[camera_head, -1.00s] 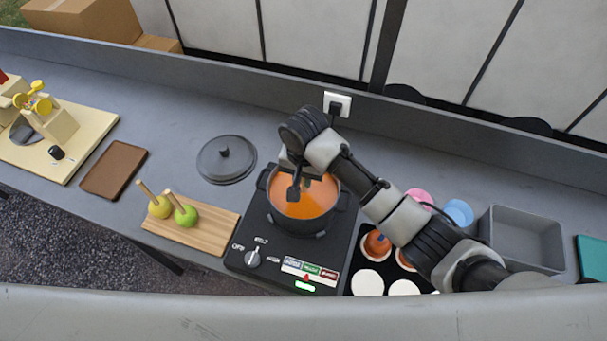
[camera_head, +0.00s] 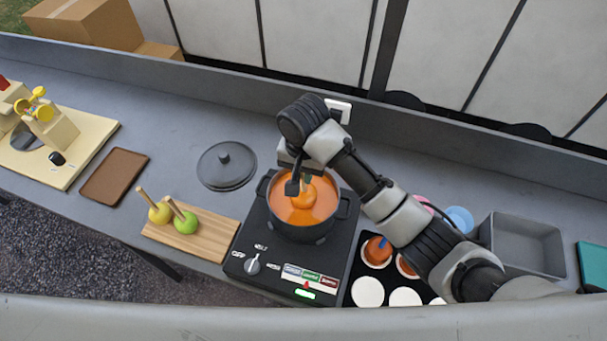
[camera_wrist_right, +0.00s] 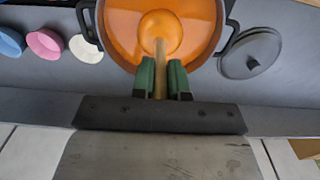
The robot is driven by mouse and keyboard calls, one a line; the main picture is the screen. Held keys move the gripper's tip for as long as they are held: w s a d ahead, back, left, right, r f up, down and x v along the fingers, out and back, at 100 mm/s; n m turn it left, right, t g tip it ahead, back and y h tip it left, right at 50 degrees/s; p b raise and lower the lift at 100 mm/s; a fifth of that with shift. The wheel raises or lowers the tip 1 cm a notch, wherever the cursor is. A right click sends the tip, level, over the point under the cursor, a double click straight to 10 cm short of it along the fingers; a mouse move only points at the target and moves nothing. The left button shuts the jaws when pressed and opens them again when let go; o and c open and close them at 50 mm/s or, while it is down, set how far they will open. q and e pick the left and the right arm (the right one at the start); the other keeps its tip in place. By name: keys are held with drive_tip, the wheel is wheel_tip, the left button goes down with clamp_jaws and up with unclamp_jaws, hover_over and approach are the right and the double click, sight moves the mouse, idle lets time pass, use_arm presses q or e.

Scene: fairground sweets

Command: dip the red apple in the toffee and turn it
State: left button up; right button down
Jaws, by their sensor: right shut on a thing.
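My right gripper (camera_head: 295,186) is over the pot (camera_head: 342,208) of orange toffee (camera_head: 283,212). In the right wrist view its green fingers (camera_wrist_right: 163,82) are shut on a wooden stick (camera_wrist_right: 160,58). At the stick's end is a round apple (camera_wrist_right: 160,34), orange all over like the toffee, with no red showing. In the head view the apple (camera_head: 304,196) shows at the toffee surface, under the gripper. Whether its underside is still in the toffee I cannot tell. My left gripper is not in view.
The pot stands on a black hob (camera_head: 251,265) with a knob. A yellow apple (camera_head: 159,213) and a green apple (camera_head: 186,223) on sticks rest on a wooden board (camera_head: 207,243). A dark lid (camera_head: 226,166) lies behind. A grey bin (camera_head: 522,243) is right.

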drive_tip(key=shift+r, duration=2.1)
